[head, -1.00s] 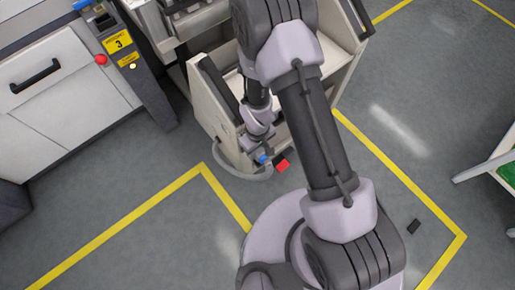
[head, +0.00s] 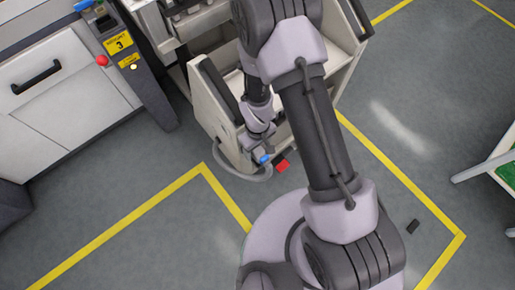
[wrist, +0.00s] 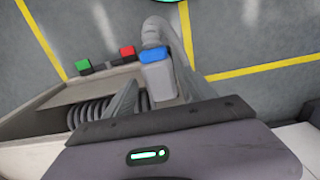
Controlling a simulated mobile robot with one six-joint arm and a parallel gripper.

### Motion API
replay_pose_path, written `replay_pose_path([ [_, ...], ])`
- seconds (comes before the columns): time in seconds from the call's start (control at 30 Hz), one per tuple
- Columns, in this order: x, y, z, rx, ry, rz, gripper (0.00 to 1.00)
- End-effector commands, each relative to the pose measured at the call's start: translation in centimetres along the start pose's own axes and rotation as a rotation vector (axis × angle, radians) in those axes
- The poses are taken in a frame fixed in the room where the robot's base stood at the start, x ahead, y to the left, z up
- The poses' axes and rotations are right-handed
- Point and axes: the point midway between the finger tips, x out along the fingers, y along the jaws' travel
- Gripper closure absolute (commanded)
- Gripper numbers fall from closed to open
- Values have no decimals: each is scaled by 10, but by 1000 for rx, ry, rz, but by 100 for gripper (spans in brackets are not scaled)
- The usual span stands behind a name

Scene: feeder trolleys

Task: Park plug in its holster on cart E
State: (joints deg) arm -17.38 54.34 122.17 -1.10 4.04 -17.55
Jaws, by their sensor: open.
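The plug (wrist: 159,80) is a grey block with a blue band, upright beside the cart wall in the wrist view. Its blue end also shows in the head view (head: 264,159). A grey cable (wrist: 154,30) leaves the blue end and loops back. My gripper (head: 261,147) is low at the cart's near end. In the wrist view my gripper (wrist: 153,92) is open, with the plug in front of its palm, close to the fingers. Contact cannot be told. The cream cart (head: 231,139) carries no readable letter. The holster cannot be made out; my gripper and the plug cover that spot.
A red block (wrist: 127,52) and a green block (wrist: 82,65) sit by the cart edge. A dark coil (wrist: 90,112) lies inside the cart wall. A white cabinet (head: 70,90) with station 3's yellow label stands left. Yellow lines mark open grey floor.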

Motion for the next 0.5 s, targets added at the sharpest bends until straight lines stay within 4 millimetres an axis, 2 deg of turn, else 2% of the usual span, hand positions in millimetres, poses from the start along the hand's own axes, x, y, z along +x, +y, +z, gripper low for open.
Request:
replay_pose_path([
  [0.03, -19, 0, -1, 0, 3, 1, 35],
  [0.3, -98, 0, -1, 0, 3, 1, 35],
  [0.4, -124, 0, -1, 0, 4, 1, 35],
  [0.5, -140, 0, -1, -1, 2, 1, 35],
])
